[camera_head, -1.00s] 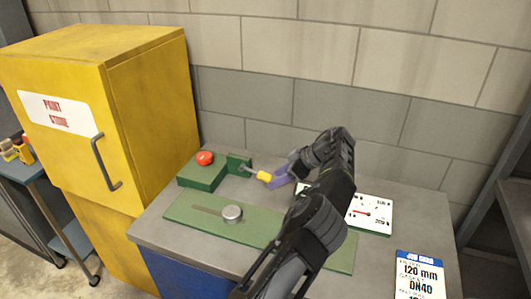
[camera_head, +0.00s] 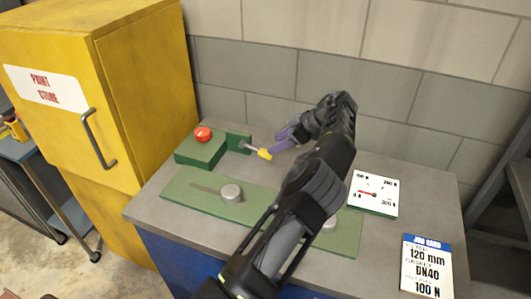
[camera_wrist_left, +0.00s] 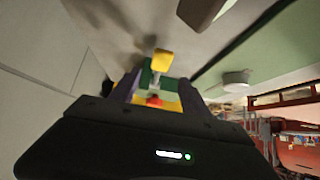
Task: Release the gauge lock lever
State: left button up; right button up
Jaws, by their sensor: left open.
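The lock lever (camera_head: 264,153) is a thin metal rod with a yellow end, sticking out from a green bracket (camera_head: 238,141) at the back of the bench. My left gripper (camera_head: 284,140) has purple fingers, just right of and behind the yellow end in the head view. In the left wrist view the fingers (camera_wrist_left: 158,84) stand apart, with the lever's yellow end (camera_wrist_left: 162,60) showing near the gap between them. I cannot tell whether they touch it. The dial gauge (camera_head: 374,193), a white plate with a red needle, lies right of my arm. My right gripper is out of view.
A green block with a red button (camera_head: 203,134) stands left of the bracket. A green plate (camera_head: 180,192) with round metal knobs (camera_head: 230,193) lies in front, partly behind my arm. A job card (camera_head: 427,268) is at the front right. A yellow cabinet (camera_head: 145,90) stands left.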

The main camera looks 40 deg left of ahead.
aim_at(263, 151)
pick_arm(q)
jog(key=b+x, duration=0.3)
jog(key=x, duration=0.1)
jog(key=shift+f, duration=0.3)
jog(key=shift+s+a+f+p, duration=0.1)
jog(key=shift+a+f+p, duration=0.2)
jog(key=shift+a+p, duration=0.3)
jog(key=shift+s+a+f, duration=0.1)
jog(key=shift+a+f, duration=0.15)
jog(key=shift+f, duration=0.05)
jog(key=shift+c, duration=0.5)
grip_shut()
